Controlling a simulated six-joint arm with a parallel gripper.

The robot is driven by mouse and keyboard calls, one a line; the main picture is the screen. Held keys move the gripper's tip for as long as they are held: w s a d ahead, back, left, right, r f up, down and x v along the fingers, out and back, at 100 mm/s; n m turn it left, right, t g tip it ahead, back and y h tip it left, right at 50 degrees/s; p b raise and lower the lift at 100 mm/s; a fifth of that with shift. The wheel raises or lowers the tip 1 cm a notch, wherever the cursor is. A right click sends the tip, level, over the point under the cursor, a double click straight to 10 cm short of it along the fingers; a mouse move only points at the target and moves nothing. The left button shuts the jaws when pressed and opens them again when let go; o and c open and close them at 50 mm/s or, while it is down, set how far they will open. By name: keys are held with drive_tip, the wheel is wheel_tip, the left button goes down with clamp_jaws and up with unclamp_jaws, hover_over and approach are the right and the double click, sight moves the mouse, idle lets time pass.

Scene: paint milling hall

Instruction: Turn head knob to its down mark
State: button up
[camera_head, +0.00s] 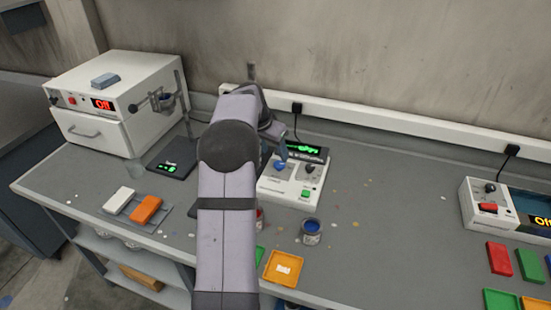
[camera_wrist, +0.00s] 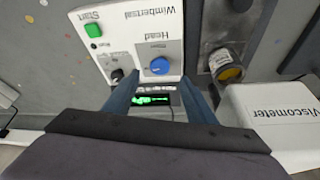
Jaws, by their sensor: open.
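The head knob is a round blue knob (camera_wrist: 160,66) on the white panel of a machine (camera_head: 291,180), under the upside-down word "Head" in the wrist view. In the head view the blue knob (camera_head: 280,166) shows just beside my gripper (camera_head: 274,148), which my arm partly hides. In the wrist view my gripper (camera_wrist: 160,80) is open, its two dark blue fingers on either side of the knob's line. I cannot tell whether they touch it. The knob's pointer and down mark are too small to read.
A second dark knob (camera_wrist: 117,75) and a green Start button (camera_wrist: 92,29) sit close by on the panel. A green-lit display (camera_wrist: 152,100) lies between the fingers. A white viscometer (camera_wrist: 275,120) stands to the right. A blue paint pot (camera_head: 311,232) stands in front of the machine.

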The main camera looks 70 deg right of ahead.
sight(279, 164)
drive_tip(key=shift+a+r, duration=0.15)
drive_tip(key=shift+r, duration=0.25)
drive_tip(key=shift+s+n+t+p, duration=0.45)
drive_tip(key=shift+n+p, duration=0.35)
drive_tip(key=shift+n, duration=0.3)
drive_tip(key=shift+s+n+t+p, duration=0.3)
drive_tip(key=shift+n+t+p, duration=0.15)
drive_tip(key=shift+n+p, duration=0.5)
drive_tip(key=shift+f, duration=0.1)
drive_tip(key=shift+p+x, duration=1.25)
drive_tip(key=shift+x, duration=2.3)
